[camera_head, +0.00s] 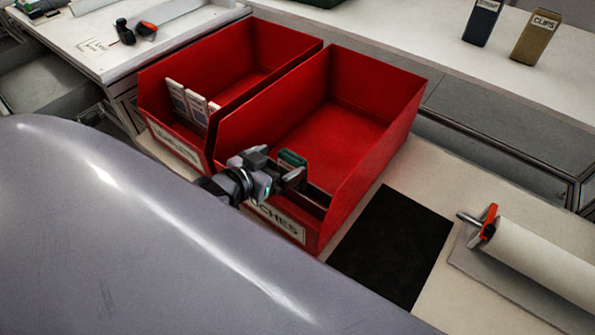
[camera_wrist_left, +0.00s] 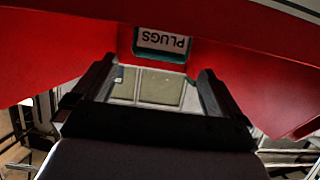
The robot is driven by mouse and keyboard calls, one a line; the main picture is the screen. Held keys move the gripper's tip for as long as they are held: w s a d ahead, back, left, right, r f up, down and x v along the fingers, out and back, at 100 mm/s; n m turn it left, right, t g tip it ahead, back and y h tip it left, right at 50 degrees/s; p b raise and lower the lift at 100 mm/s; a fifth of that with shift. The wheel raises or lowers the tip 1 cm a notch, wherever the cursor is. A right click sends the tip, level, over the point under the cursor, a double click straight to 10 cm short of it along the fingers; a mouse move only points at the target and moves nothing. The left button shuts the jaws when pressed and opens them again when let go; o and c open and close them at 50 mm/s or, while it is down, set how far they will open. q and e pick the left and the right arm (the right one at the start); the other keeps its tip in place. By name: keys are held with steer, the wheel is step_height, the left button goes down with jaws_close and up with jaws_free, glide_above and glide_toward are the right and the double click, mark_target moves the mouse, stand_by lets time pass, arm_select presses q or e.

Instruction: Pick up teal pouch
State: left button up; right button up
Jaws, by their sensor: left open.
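The teal pouch (camera_head: 292,158) stands in the front part of the right red bin (camera_head: 375,120), labelled as pouches; only its top shows in the head view. In the left wrist view the pouch (camera_wrist_left: 163,44) shows a white label reading "PLUGS", upside down, with teal edges. My left gripper (camera_head: 279,169) is over the front wall of this bin, close by the pouch. My right gripper is not in view.
A second red bin (camera_head: 225,65) with several white packets (camera_head: 190,103) adjoins on the left. A black mat (camera_head: 392,245) lies right of the bins, then a white roll (camera_head: 540,255) with an orange-ended holder. A "CLIPS" box (camera_head: 537,38) and a dark box (camera_head: 483,20) stand at the back right.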

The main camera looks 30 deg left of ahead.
mark_target(290, 157)
arm_select(q)
steer(key=shift+b+x, duration=0.5)
steer(key=shift+x, duration=2.35)
steer(key=c, duration=1.2)
